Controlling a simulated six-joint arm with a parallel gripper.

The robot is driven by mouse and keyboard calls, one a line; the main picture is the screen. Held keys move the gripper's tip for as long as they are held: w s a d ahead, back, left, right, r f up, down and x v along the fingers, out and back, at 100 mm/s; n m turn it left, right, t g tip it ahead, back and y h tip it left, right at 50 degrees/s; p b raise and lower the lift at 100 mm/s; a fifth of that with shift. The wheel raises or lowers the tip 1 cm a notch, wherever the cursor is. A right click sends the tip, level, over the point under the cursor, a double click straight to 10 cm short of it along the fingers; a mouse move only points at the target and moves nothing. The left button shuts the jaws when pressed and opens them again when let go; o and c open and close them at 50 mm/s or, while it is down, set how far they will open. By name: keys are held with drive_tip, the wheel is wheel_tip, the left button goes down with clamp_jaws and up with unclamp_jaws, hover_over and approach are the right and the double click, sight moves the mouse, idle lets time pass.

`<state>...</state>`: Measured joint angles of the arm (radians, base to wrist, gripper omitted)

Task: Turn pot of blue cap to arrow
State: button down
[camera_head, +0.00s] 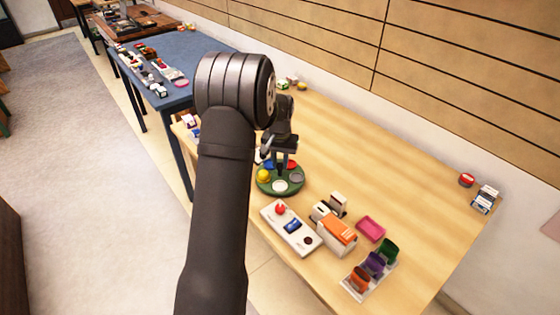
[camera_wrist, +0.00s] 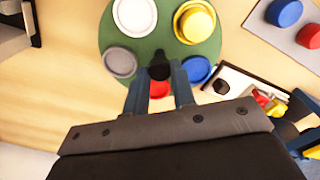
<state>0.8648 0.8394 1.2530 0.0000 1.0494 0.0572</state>
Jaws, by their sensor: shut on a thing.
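A round green base (camera_head: 262,184) stands on the wooden table and carries several coloured caps. In the wrist view the green base (camera_wrist: 150,47) shows a white cap (camera_wrist: 135,14), a yellow cap (camera_wrist: 195,21), a grey-white cap (camera_wrist: 120,61), a blue cap (camera_wrist: 196,68) and a red cap (camera_wrist: 159,90). A black knob (camera_wrist: 158,67) stands near its middle. My gripper (camera_wrist: 158,85) is shut on the black knob, with one finger on each side; the red cap shows between the fingers. In the head view my gripper (camera_head: 284,170) points down over the base. I cannot make out an arrow.
A white panel (camera_head: 275,217) with red, blue and dark controls lies in front of the base. Beside it are an orange-topped box (camera_head: 338,231), a pink tray (camera_head: 370,229) and a rack with coloured cups (camera_head: 375,264). The table's right side is mostly clear.

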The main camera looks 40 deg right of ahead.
sight(280, 165)
drive_tip(key=shift+n, duration=0.4)
idle(0.3)
drive_tip(key=c, duration=1.2)
unclamp_jaws()
wheel_tip(280, 165, up, 18)
drive_tip(key=shift+f, duration=0.25)
wheel_tip(280, 165, down, 18)
drive_tip(key=shift+r, duration=0.25)
